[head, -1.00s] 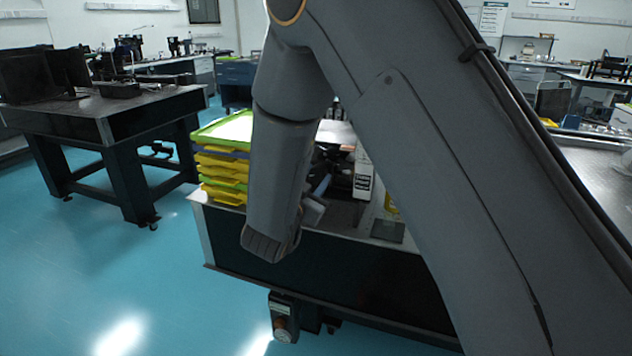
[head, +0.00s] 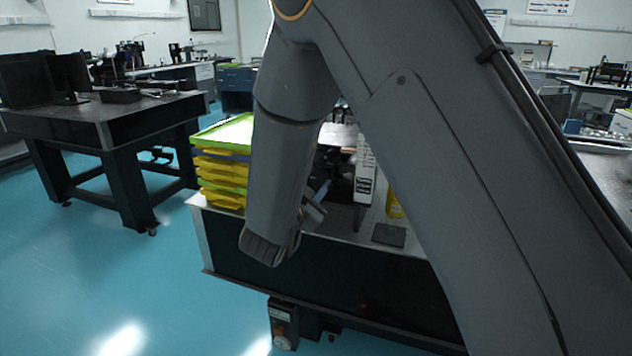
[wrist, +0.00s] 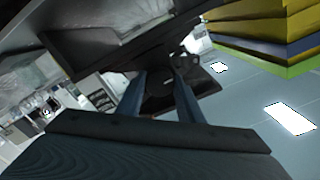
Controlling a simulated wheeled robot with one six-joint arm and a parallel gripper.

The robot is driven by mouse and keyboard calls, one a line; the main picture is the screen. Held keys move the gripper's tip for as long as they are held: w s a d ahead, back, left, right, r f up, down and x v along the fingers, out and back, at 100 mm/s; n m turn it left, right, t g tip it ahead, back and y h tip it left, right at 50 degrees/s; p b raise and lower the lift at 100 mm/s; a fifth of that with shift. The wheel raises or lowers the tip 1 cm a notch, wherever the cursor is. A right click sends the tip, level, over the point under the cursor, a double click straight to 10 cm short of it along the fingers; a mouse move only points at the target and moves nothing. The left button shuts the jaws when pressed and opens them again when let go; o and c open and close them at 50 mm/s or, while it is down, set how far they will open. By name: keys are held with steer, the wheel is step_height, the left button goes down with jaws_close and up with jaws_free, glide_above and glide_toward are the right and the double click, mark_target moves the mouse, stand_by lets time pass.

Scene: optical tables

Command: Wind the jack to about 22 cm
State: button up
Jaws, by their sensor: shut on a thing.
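In the wrist view my gripper (wrist: 160,88) has its two blue-grey fingers closed on a small dark part between them, apparently the jack's knob; its outline is blurred by shadow. A dark slab-like body (wrist: 115,38) lies just beyond the fingertips; I cannot tell whether it is the jack or the table edge. In the head view my forearm covers most of the jack, and only a bluish sliver of my gripper (head: 321,190) shows beside it, over the near table. The jack's height cannot be read from these frames.
A stack of yellow and green trays (head: 222,170) stands at the table's left corner, also close in the wrist view (wrist: 265,35). A white labelled box (head: 364,172), a yellow bottle (head: 394,205) and a dark flat square (head: 389,235) are to the right. Open floor lies left.

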steer(key=o, duration=1.1)
steer(key=v, duration=0.7)
steer(key=shift+s+a+b, duration=0.1)
steer(key=shift+s+b, duration=0.3)
